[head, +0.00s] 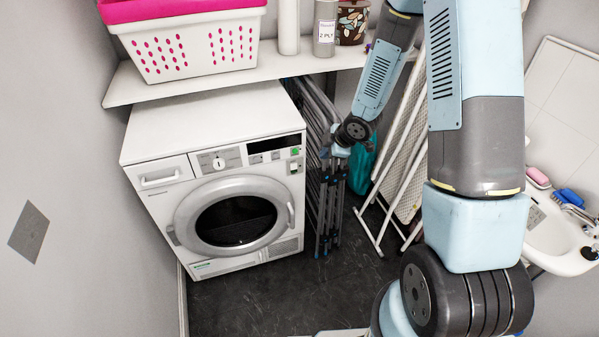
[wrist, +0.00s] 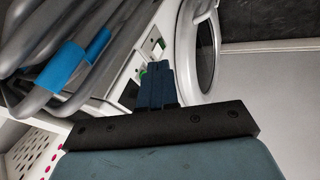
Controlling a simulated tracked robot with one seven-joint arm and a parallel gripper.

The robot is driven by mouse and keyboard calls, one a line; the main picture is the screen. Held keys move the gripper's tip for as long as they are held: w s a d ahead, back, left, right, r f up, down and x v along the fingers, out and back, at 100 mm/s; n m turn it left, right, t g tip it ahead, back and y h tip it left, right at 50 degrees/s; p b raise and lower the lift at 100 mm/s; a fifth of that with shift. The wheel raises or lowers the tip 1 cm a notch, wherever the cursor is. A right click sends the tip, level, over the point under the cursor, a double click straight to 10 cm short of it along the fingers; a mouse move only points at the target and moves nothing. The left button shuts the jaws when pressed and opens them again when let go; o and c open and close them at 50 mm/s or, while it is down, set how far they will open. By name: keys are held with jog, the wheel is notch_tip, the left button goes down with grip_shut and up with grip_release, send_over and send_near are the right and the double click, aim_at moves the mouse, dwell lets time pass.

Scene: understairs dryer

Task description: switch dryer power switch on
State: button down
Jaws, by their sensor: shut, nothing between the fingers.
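The white dryer (head: 230,175) stands against the wall under the shelf, its round door shut. Its control panel has a knob, a dark display, a green button (head: 295,151) at the upper right and a small pale switch (head: 294,167) below it. I cannot tell which of these is the power switch, or its position. My gripper (head: 327,152) is just right of the panel's right end. In the wrist view, my gripper's dark blue fingers (wrist: 154,66) are shut and empty. Their tips are close to the green button (wrist: 141,75), partly covering it; contact cannot be told.
Folded grey racks (head: 322,170) with blue parts stand close to the dryer's right side, beside my gripper. A shelf (head: 190,83) with a laundry basket (head: 190,45) is above. An ironing board (head: 410,150) leans at right. The dark floor before the dryer is clear.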

aim_at(294, 168)
jog(key=shift+n+g+y, duration=0.4)
jog(key=shift+n+y, duration=0.3)
jog(key=shift+y, duration=0.1)
jog(key=a+f, duration=0.1)
jog(key=s+a+f, duration=0.1)
jog(key=f, duration=0.1)
jog(key=a+f, duration=0.1)
jog(key=shift+s+f, duration=0.3)
jog(key=shift+f, duration=0.05)
jog(key=shift+w+a+f, duration=0.95)
jog(key=shift+w+f, duration=0.25)
jog(key=shift+f, duration=0.25)
jog(key=shift+w+a+f, duration=0.9)
jog(key=shift+w+f, duration=0.3)
jog(key=shift+f, duration=0.25)
jog(key=shift+w+a+f, duration=0.95)
jog(key=shift+w+f, duration=0.25)
jog(key=shift+f, duration=0.25)
